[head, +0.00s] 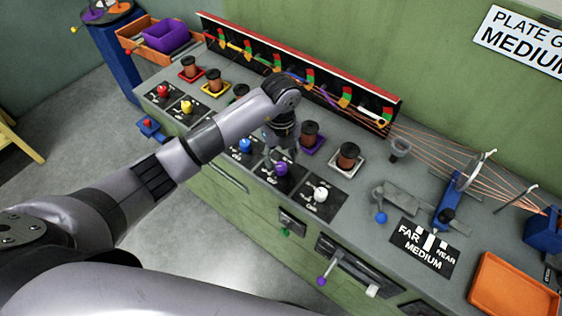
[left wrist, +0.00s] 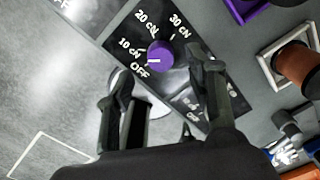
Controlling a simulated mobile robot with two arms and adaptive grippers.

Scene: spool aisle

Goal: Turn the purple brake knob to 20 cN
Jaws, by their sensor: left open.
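The purple brake knob (head: 281,168) stands on a black dial plate at the front of the bench. In the left wrist view the purple knob (left wrist: 160,54) shows from above, with 10 cN, 20 cN, 30 cN and OFF printed around it. Its white line points left, toward the side between the OFF and 10 cN labels. My left gripper (left wrist: 165,75) is open, its two fingers spread to either side of the knob with gaps visible. In the head view my left gripper (head: 282,148) is just above and behind the knob, partly covered by my arm. My right gripper is out of view.
A blue knob (head: 245,146) and a white knob (head: 320,194) flank the purple one. Brown spools stand behind, one on a purple base (head: 311,143), another on a white base (head: 348,158). An orange tray (head: 513,287) lies at the right.

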